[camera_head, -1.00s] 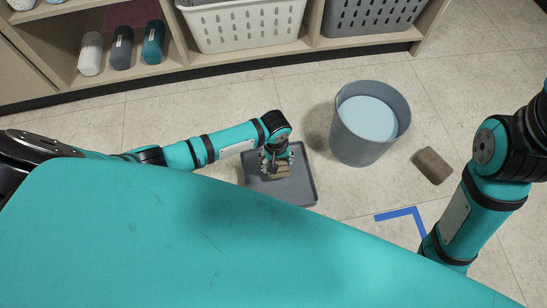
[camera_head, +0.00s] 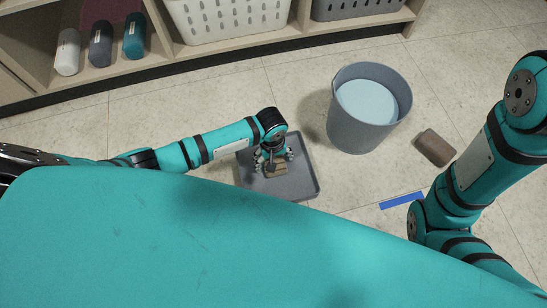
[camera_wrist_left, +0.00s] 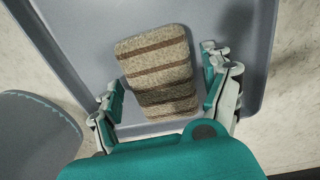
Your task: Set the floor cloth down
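The floor cloth (camera_head: 277,170) is a folded tan cloth with brown stripes. It lies in a grey shallow tray (camera_head: 305,183) on the floor. The left wrist view shows the cloth (camera_wrist_left: 158,66) flat against the tray (camera_wrist_left: 245,25). My left gripper (camera_head: 274,156) is over the cloth, pointing down. In the left wrist view its fingers (camera_wrist_left: 162,78) stand wide apart on either side of the cloth, with a gap on each side visible. My right arm is at the right of the head view, but its gripper is out of view.
A grey bucket (camera_head: 346,128) with pale blue water stands right of the tray. A brown block (camera_head: 435,147) lies beyond it, near my right arm. Blue tape (camera_head: 402,201) marks the floor. A low shelf (camera_head: 240,52) with baskets and rolled items runs along the back.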

